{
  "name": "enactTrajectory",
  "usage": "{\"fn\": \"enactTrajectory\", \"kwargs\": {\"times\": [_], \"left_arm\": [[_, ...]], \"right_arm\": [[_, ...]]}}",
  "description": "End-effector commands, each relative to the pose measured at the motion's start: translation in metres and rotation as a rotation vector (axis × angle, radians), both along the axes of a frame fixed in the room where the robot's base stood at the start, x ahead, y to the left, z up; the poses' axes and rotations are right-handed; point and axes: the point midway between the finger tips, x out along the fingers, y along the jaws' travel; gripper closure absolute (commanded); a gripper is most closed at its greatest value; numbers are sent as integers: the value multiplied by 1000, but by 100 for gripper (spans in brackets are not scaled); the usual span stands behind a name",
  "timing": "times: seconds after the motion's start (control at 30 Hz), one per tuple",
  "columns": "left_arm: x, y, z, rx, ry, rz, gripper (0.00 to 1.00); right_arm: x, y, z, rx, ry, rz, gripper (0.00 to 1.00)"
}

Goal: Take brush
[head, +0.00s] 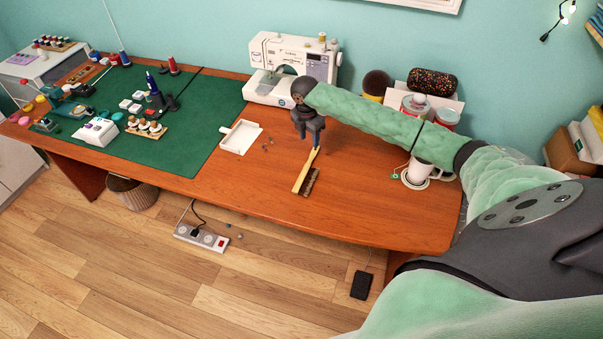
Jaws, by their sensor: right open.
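The brush (309,183) lies on the brown wooden table, with a pale yellow handle and dark bristles along its lower right side. My right gripper (308,143) points down just above the brush's far end. Its jaws are open. A blue bit shows at the fingertips, by the far end of the handle; whether the fingers touch the brush I cannot tell. My left gripper is not in view.
A white dustpan (240,137) lies left of the brush, with small bits beside it. A sewing machine (290,65) stands behind. A white mug (419,172) stands to the right, under my right arm. The table front around the brush is clear.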

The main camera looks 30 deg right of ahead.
Motion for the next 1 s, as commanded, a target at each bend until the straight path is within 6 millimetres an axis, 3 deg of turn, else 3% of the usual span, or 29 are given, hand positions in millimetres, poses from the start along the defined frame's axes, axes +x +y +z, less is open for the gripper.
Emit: {"fn": "enactTrajectory", "kwargs": {"times": [0.2,0.33,1.0], "left_arm": [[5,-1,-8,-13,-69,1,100],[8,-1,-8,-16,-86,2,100],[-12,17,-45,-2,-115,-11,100]], "right_arm": [[-6,2,-6,48,63,291,55],[-6,2,-7,55,71,380,55],[-9,1,-48,56,73,407,55]]}}
